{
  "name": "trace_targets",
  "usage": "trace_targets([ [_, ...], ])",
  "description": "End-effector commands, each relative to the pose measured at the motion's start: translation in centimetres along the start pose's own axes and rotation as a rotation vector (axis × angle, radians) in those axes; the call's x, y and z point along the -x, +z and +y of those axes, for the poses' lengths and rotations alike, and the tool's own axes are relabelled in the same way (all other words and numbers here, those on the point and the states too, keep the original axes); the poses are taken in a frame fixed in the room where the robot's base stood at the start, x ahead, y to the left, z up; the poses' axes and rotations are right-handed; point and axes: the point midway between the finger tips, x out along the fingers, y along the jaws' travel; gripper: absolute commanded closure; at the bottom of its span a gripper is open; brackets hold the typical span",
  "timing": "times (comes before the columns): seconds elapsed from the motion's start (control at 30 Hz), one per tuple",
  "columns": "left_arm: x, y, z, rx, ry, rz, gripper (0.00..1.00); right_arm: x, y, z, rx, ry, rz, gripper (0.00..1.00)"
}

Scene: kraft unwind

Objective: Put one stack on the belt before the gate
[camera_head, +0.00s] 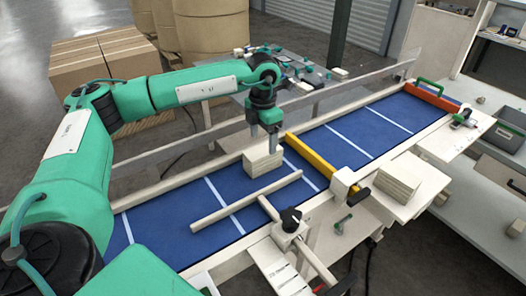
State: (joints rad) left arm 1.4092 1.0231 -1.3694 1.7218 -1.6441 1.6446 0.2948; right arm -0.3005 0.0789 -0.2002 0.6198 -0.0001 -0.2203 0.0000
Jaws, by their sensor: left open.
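My left gripper (264,138) points down with its fingers open just above and around the top of a pale stack (263,163). This stack stands upright on the blue belt (179,220), close to the far rail and left of the yellow gate (322,162). Whether the fingers touch the stack cannot be told. The gate bar lies across the belt. A second pale stack (400,178) sits on a small shelf at the near side of the belt, right of the gate's end. My right gripper is not in view.
A pale wooden bar (245,202) lies over the belt left of the gate, by a black-knobbed clamp (290,220). A red-orange bar (430,95) with a green handle crosses the far belt end. Large cartons (100,62) and brown rolls stand behind. A clear guard runs along the far rail.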

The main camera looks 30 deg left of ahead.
Motion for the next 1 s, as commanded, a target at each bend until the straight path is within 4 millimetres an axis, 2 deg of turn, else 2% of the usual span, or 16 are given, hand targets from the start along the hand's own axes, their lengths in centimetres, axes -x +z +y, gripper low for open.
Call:
trace_targets([
  [0.03, 0.8, 0.1, 0.0, 0.0, 0.001, -0.006, 0.28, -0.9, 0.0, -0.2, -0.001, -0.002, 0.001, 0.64],
  [0.2, 4.3, 0.1, 0.0, 0.0, 0.001, -0.003, 0.28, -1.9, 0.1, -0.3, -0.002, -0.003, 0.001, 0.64],
  [0.4, 6.7, 0.1, 0.0, -0.001, 0.0, -0.001, 0.28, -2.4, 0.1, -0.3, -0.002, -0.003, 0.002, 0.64],
  [0.57, 7.3, 0.0, 0.0, -0.001, 0.001, 0.001, 0.28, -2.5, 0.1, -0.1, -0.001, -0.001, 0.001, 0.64],
  [1.0, 7.2, 0.0, 0.0, 0.0, 0.0, 0.001, 0.28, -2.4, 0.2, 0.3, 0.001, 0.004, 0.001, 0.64],
])
